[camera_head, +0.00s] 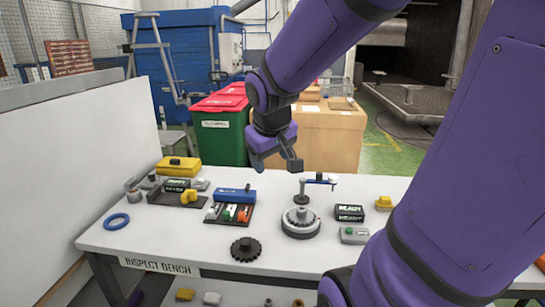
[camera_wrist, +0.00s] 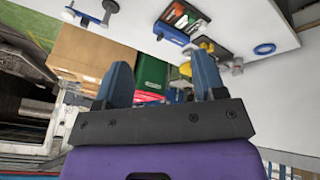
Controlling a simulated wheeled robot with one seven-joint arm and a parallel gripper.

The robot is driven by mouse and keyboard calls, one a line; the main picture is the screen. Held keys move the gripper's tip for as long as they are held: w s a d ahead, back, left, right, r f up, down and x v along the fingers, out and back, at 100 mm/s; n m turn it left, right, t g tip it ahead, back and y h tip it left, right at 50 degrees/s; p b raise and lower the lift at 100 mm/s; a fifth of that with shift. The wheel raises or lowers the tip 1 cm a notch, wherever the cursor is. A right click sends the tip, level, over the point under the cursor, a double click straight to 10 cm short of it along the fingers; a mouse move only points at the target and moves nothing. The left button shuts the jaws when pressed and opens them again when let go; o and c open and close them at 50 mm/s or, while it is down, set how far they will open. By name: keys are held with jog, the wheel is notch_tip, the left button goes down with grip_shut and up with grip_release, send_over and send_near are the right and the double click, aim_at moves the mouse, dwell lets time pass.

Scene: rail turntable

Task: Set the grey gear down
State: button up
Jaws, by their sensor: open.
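A dark grey toothed gear (camera_head: 246,249) lies flat on the white bench (camera_head: 185,245), near its front edge. To its right, a round grey turntable (camera_head: 301,231) carries a lighter grey round piece on top; I cannot tell whether that piece is a gear. My gripper (camera_head: 277,162) is open and raised above the back of the bench, well apart from both. In the wrist view my gripper (camera_wrist: 161,62) shows two spread fingers with nothing between them. The dark gear is not visible in the wrist view.
A stand with a blue-tipped arm (camera_head: 318,181) rises behind the turntable. A tray of coloured parts (camera_head: 229,213), a blue ring (camera_head: 116,221), a yellow box (camera_head: 178,167) and dark labelled boxes share the bench. Bare bench surrounds the dark gear. Red-lidded bins (camera_head: 221,115) stand behind.

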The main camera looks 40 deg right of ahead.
jog(key=s+a+r+n+t+y, duration=0.1)
jog(key=s+a+r+y, duration=0.2)
jog(key=s+a+r, duration=0.3)
jog(key=s+a, duration=0.3)
jog(key=s, duration=0.1)
jog(key=shift+s+a+r+n+t, duration=0.15)
jog(key=shift+s+n+t, duration=0.15)
jog(key=shift+s, duration=0.05)
